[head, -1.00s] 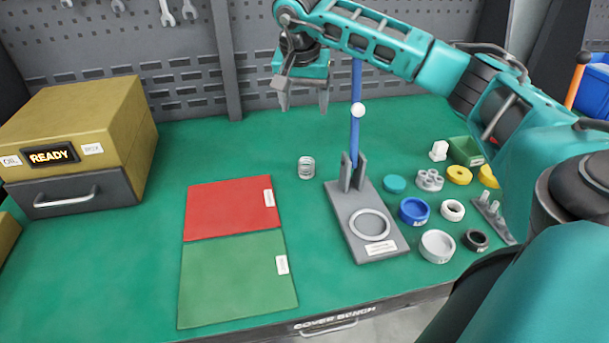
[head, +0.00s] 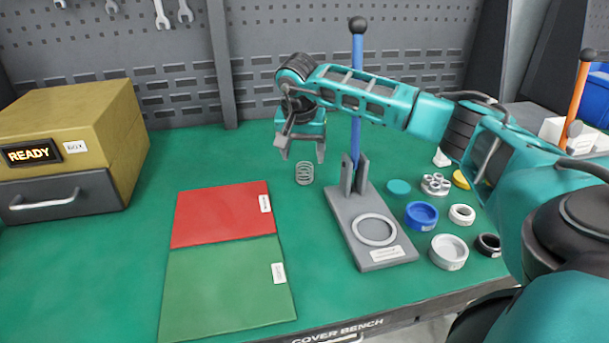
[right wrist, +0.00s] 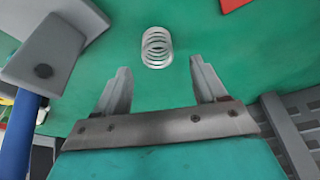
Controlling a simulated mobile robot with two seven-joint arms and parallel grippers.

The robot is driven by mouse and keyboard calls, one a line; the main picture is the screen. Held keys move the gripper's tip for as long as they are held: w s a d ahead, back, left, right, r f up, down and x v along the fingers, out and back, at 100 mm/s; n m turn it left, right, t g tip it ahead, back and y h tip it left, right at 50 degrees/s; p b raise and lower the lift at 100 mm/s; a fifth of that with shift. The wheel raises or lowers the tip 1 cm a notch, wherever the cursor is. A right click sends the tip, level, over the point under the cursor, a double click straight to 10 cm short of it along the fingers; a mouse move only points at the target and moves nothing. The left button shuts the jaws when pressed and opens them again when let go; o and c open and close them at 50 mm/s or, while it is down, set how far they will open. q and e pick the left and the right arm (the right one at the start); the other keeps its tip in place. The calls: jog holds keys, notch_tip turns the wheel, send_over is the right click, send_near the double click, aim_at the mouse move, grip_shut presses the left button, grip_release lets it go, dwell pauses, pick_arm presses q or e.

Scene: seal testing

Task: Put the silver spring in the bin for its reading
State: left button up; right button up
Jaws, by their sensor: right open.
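The silver spring (head: 304,173) stands upright on the green bench top, left of the grey test stand. My right gripper (head: 303,157) is open and empty, just above and behind the spring in the head view. In the right wrist view the spring (right wrist: 156,47) lies beyond the two fingertips, roughly between their lines, and the gripper (right wrist: 160,75) does not touch it. A red mat (head: 222,214) and a green mat (head: 225,285) lie side by side, each with a small white label too small to read. My left gripper is not in view.
A grey stand (head: 375,249) with a blue lever (head: 356,100) is close right of the spring. Blue (head: 422,215) and white (head: 449,251) cups and other small parts lie farther right. A box showing READY (head: 75,125) is at left. The bench between box and mats is clear.

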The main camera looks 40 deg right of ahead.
aim_at(305, 166)
jog(key=x, duration=0.3)
jog(key=b+x, duration=0.1)
jog(key=x, duration=0.1)
jog(key=shift+s+f, duration=0.2)
jog(key=shift+f, duration=0.05)
jog(key=c, duration=1.2)
jog(key=shift+r, duration=0.1)
jog(key=shift+r, duration=0.1)
